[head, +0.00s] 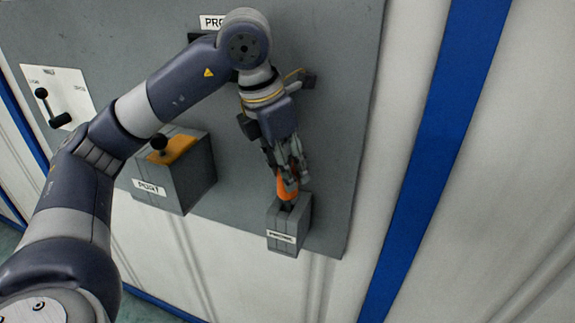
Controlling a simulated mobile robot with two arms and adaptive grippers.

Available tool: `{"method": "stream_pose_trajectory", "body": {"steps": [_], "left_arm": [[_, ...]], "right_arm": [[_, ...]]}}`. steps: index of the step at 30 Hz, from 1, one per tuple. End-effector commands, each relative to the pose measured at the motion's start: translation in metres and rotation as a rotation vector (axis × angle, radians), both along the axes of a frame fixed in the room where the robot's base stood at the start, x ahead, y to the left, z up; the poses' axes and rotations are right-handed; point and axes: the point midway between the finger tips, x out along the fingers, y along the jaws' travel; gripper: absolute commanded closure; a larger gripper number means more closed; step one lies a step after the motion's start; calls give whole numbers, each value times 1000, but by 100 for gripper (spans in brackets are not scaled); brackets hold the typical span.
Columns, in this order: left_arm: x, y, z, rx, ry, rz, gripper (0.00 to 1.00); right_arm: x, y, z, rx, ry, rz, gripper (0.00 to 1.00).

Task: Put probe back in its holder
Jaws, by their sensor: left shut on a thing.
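The probe (284,190) shows as an orange piece at the fingertips of my left gripper (288,170). My left gripper points down and is shut on the probe. The probe's lower end is at the top of a small grey box (289,228) with a white label, the holder, on the lower part of the panel. I cannot tell how deep the probe sits in the holder. The fingers hide the probe's upper part. My right gripper is not in view.
A grey panel (340,130) carries the holder. A larger grey box (175,175) with an orange top and a black knob sticks out left of it. A lever on a white plate (62,95) is at far left. A blue post (435,150) stands at right.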

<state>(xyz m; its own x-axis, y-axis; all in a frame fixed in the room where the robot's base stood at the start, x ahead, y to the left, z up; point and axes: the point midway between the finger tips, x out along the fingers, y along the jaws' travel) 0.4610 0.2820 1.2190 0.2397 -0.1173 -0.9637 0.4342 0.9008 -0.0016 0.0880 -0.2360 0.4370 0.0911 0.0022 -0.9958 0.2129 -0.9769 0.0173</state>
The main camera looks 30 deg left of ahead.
Motion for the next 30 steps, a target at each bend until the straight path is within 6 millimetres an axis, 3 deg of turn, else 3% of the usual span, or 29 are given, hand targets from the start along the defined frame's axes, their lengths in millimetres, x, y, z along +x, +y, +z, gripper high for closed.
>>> {"method": "stream_pose_trajectory", "body": {"steps": [13, 23, 24, 26, 30], "left_arm": [[0, 0, -17, 0, -1, 0, 92], [0, 0, -18, 0, -1, 0, 92], [0, 0, -18, 0, -1, 0, 61], [0, 0, -18, 0, -1, 0, 48], [0, 0, -18, 0, 0, 0, 45]], "right_arm": [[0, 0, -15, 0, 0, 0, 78], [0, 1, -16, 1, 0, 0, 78], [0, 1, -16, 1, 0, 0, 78], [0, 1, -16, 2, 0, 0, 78], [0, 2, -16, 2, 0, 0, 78]]}}
